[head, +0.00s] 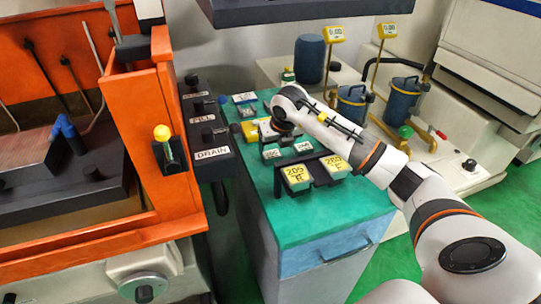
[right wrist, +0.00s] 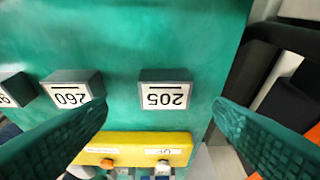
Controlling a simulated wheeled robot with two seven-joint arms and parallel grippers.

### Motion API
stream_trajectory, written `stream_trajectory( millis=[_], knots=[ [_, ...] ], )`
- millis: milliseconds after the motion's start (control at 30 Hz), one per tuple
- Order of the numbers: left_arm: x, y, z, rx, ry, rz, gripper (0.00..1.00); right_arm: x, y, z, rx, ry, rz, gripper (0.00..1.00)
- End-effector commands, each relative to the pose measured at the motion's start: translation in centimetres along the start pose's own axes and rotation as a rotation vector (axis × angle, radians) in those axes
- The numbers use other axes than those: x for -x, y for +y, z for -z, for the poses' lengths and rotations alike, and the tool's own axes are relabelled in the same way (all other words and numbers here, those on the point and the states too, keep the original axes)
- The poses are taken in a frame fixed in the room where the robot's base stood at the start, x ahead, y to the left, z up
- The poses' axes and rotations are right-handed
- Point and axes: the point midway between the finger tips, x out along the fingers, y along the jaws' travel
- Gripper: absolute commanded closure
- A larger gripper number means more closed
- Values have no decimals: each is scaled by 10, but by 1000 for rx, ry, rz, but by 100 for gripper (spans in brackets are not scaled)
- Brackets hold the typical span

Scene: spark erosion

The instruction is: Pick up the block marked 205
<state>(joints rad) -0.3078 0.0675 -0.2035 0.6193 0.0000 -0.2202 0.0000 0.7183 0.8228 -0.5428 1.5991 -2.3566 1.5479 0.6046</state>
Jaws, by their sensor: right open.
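The block marked 205 (right wrist: 165,95) is a small dark grey block with a pale label that reads upside down in the right wrist view. In the head view it seems to be the left small block (head: 271,152) on the teal bench top. My right gripper (right wrist: 160,104) is open and empty, its teal fingers on either side of the 205 block's position in the picture. The fingers look nearer the camera than the block and do not touch it. In the head view my right arm mostly hides this gripper (head: 277,129). My left gripper is not in view.
A yellow box (right wrist: 130,146) with buttons is close by. A black rack (head: 316,183) with two yellow-labelled pieces stands in front. An orange machine (head: 160,95) borders the left.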

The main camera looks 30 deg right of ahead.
Motion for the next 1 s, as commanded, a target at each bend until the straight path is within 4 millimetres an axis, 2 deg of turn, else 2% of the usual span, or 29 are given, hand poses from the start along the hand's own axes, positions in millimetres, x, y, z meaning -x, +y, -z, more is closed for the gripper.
stream_trajectory(
  millis=[267, 400, 667, 767, 1000],
  knots=[
    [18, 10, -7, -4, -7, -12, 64, -32, -7, -1, 0, -5, 1, 25],
    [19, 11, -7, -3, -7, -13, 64, -49, -6, -1, 0, -1, 2, 25],
    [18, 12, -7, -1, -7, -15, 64, -54, -5, -1, 1, 0, 1, 25],
    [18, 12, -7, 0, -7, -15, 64, -53, -5, -1, 1, 0, 1, 38],
    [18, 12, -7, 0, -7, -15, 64, -53, -5, -1, 1, 1, 2, 77]
  ],
)
